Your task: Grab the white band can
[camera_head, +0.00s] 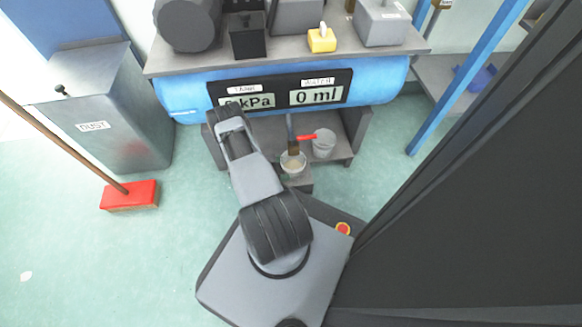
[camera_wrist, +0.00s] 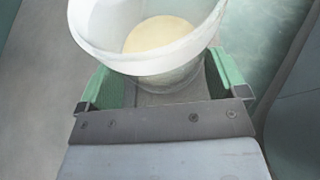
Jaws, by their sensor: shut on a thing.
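A whitish can (camera_wrist: 150,50) with a broad pale rim and cream-coloured contents fills the top of the wrist view. My gripper (camera_wrist: 163,78) has its green fingers on either side of this can and is shut on it. The can looks upright; its lower part is partly hidden by my gripper. In the head view, a pale can (camera_head: 293,165) with cream contents shows just right of my arm and seems to be the same one. My gripper cannot be made out there.
A grey can (camera_head: 324,148) stands close by on the low shelf, with a red-handled tool beside it. The blue tank (camera_head: 185,95) with displays lies above. A red broom (camera_head: 130,196) and a grey dust bin (camera_head: 125,135) stand left. Open green floor lies between.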

